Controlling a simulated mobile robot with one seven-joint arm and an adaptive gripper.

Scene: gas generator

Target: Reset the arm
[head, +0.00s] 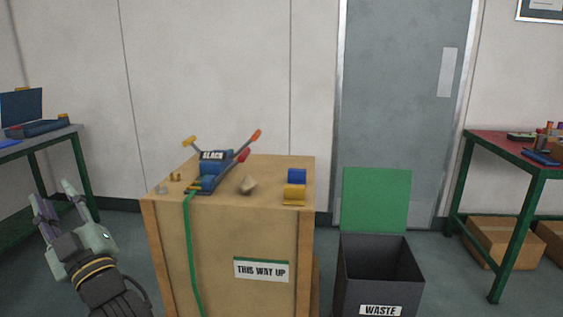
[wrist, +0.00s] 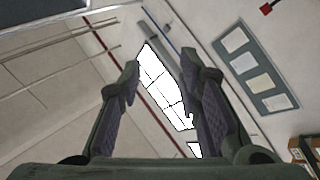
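My gripper (head: 55,200) is at the lower left of the head view, left of the wooden crate and apart from it, its fingers pointing up. In the wrist view the two fingers (wrist: 162,75) stand apart with nothing between them. My gripper is open and empty.
A wooden crate (head: 225,240) bears a blue ratchet tool (head: 212,172) with a green strap and small parts. A waste bin (head: 375,275) with a green lid stands right of it. Tables stand at left (head: 65,140) and right (head: 500,150).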

